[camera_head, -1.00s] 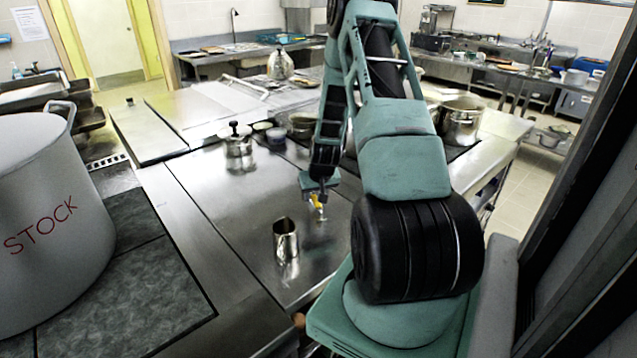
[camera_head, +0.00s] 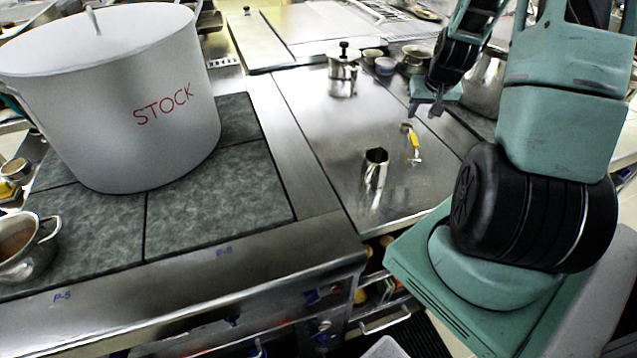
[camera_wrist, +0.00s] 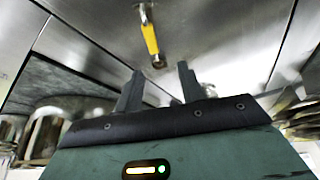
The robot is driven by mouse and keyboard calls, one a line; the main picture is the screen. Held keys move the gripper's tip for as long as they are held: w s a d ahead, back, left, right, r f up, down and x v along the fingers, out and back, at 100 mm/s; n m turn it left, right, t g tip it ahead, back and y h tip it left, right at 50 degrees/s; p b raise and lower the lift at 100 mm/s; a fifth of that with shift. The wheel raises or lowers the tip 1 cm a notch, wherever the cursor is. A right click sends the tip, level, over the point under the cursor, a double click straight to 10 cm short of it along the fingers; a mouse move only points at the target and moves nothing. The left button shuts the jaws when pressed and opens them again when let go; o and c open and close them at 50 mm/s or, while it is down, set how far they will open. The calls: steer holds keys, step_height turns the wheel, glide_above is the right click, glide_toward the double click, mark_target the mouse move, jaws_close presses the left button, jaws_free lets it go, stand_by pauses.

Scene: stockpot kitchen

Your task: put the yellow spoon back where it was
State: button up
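The yellow spoon (camera_head: 413,142) lies on the steel counter (camera_head: 330,130), just right of and behind an upright metal cup (camera_head: 375,172). In the wrist view its yellow handle (camera_wrist: 151,40) shows beyond my fingertips, near the top. My gripper (camera_head: 430,110) is above and behind the spoon in the head view, apart from it. In the wrist view the two fingers of my gripper (camera_wrist: 158,84) stand apart with nothing between them.
A large pot marked STOCK (camera_head: 150,110) stands on the dark hob at left. A lidded metal pot (camera_head: 342,65) and small containers (camera_head: 385,66) stand further back. The counter left of the cup is clear. A small pan (camera_head: 25,250) is at lower left.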

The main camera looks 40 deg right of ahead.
steer(key=w+a+r+n+y, duration=0.1)
steer(key=w+a+r+n, duration=0.15)
steer(key=a, duration=0.65)
steer(key=w+a+r+n+y, duration=0.15)
steer(key=w+a, duration=0.25)
steer(key=a, duration=0.5)
steer(key=s+a+r+n+g+y, duration=0.1)
steer(key=s+a+r+n, duration=0.1)
steer(key=a, duration=0.7)
steer(key=s+a+r+n+y, duration=0.1)
steer(key=s+a+r+n, duration=0.15)
steer(key=a, duration=0.75)
steer(key=s+a+r+n+g+h, duration=0.1)
steer(key=s+a+r+n+g, duration=0.1)
steer(key=s+a+n, duration=0.5)
steer(key=s+a+r, duration=0.1)
steer(key=s+a, duration=0.5)
steer(key=s, duration=0.4)
steer(key=shift+s+a+g, duration=0.3)
steer(key=shift+s+a, duration=0.05)
steer(key=shift+a, duration=0.05)
